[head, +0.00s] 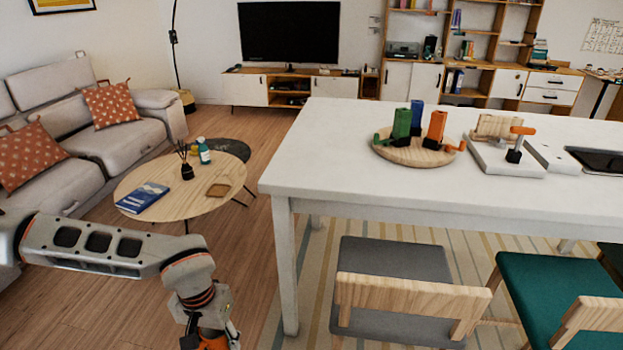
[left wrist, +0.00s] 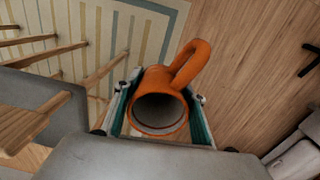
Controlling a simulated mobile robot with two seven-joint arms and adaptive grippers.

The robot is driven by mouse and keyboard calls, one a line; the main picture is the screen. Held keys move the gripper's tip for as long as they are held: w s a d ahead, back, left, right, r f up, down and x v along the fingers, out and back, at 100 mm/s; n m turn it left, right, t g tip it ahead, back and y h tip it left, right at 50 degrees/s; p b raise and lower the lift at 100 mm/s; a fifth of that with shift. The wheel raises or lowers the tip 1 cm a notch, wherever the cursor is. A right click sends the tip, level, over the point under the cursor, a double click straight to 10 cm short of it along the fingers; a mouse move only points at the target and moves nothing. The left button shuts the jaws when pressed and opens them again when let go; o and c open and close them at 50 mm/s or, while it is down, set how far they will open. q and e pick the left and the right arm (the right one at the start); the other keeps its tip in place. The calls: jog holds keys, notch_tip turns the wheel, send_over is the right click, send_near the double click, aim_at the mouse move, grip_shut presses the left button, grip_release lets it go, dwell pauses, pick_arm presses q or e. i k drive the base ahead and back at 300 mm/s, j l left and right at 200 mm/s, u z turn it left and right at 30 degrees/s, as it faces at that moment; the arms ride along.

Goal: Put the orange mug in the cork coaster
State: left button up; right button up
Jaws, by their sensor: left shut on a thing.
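The orange mug (left wrist: 160,98) is between the fingers of my left gripper (left wrist: 159,108) in the left wrist view. The gripper is shut on its body; the mug's open mouth faces the camera and its handle points up and right. In the head view my left gripper (head: 208,342) is at the bottom edge, over the wood floor, mostly cut off. The cork coaster (head: 218,190) is a small brown square lying on the right part of the round wooden coffee table (head: 165,203). The gripper is on the near side of that table, apart from the coaster. My right gripper is not in view.
On the coffee table are a blue book (head: 143,197), a dark reed diffuser (head: 187,171) and a small bottle (head: 204,154). A white table (head: 340,150) with several items stands right, chairs before it. A grey sofa (head: 115,143) is left. The coffee table's front is bare.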

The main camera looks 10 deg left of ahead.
aim_at(213, 192)
jog(key=i+j+z, duration=0.1)
jog(key=j, duration=0.75)
jog(key=j+z, duration=0.1)
jog(key=j, duration=0.75)
jog(key=i+j, duration=0.2)
jog(key=j, duration=0.2)
jog(key=i+j+z, duration=0.1)
jog(key=j, duration=0.3)
jog(key=i+j, duration=0.3)
jog(key=i+j+z, duration=0.1)
jog(key=i+j, duration=0.15)
jog(key=j, duration=0.2)
jog(key=i+j+z, duration=0.25)
jog(key=i+j, duration=0.75)
jog(key=k+j, duration=0.05)
jog(key=j, duration=0.05)
